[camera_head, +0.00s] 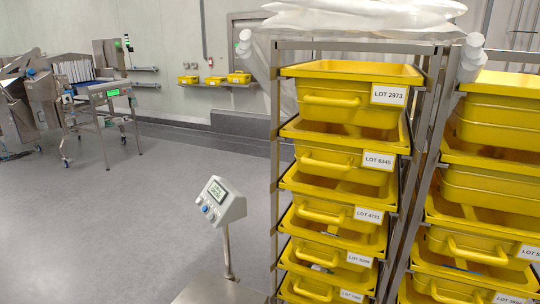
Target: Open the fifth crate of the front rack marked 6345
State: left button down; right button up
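The front rack (274,180) is a steel frame holding a column of yellow crates. The crate marked LOT 6345 (325,158) is the second from the top in view, with its label on the right of its front and a handle bar on the left. It sits pushed in line with the others. Above it is the crate LOT 2973 (335,112); below it is LOT 4731 (325,214). The fifth crate from the top (308,291) is cut by the bottom edge, its label too small to read surely. Neither gripper is in view.
A second rack of yellow crates (485,190) stands close on the right. A scale display on a post (220,201) stands left of the front rack. Clear plastic (365,14) lies on the rack top. Open floor (110,220) extends left.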

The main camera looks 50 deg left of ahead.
aim_at(350, 153)
jog(key=i+u, duration=0.15)
jog(key=u, duration=0.35)
jog(key=i+u, duration=0.15)
jog(key=u, duration=0.3)
jog(key=i+l+u, duration=0.1)
jog(key=u, duration=0.4)
jog(key=i, duration=0.05)
